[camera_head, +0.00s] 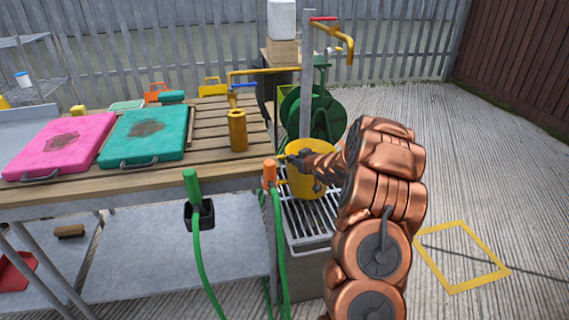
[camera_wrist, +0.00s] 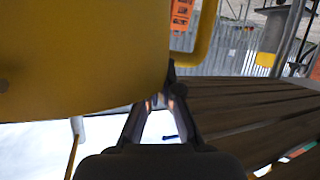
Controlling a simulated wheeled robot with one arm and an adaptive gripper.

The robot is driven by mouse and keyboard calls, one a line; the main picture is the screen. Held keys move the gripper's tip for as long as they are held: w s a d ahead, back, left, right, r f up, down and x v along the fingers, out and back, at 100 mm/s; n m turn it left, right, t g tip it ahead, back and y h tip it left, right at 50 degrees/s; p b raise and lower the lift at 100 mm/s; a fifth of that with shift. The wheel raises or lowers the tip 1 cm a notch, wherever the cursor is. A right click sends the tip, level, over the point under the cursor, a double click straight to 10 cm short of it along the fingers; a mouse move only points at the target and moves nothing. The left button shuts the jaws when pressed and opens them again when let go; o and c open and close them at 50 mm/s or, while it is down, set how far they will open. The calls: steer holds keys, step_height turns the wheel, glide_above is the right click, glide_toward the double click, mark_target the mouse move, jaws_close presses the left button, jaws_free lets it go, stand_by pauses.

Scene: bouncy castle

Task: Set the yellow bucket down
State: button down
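The yellow bucket (camera_head: 306,181) is upright over the metal grate (camera_head: 308,221) below the tap, partly hidden by my arm. I cannot tell if its bottom touches the grate. My gripper (camera_head: 297,160) is at the bucket's upper part, on the side near the table. In the wrist view, the bucket's wall (camera_wrist: 75,60) fills the upper left and a yellow handle bar (camera_wrist: 205,35) rises beside it. My fingers (camera_wrist: 165,90) close in where the handle meets the wall; the exact contact is partly hidden.
A yellow square outline (camera_head: 462,287) lies on the open floor at right. The slatted wooden table (camera_head: 215,150) at left holds pink and teal cases and a yellow cylinder (camera_head: 237,130). A hose reel (camera_head: 313,115) and brass tap (camera_head: 345,45) stand behind. Green hoses hang at the table's front.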

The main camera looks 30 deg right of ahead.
steer(key=s+d+f+b, duration=0.1)
steer(key=s+d+f, duration=0.3)
steer(key=d, duration=0.5)
steer(key=shift+s+d+b, duration=0.25)
steer(key=shift+b, duration=0.15)
steer(key=shift+f, duration=0.1)
steer(key=c, duration=1.3)
jaws_free()
steer(key=shift+f, duration=0.1)
steer(key=p+v, duration=0.2)
steer(key=v, duration=1)
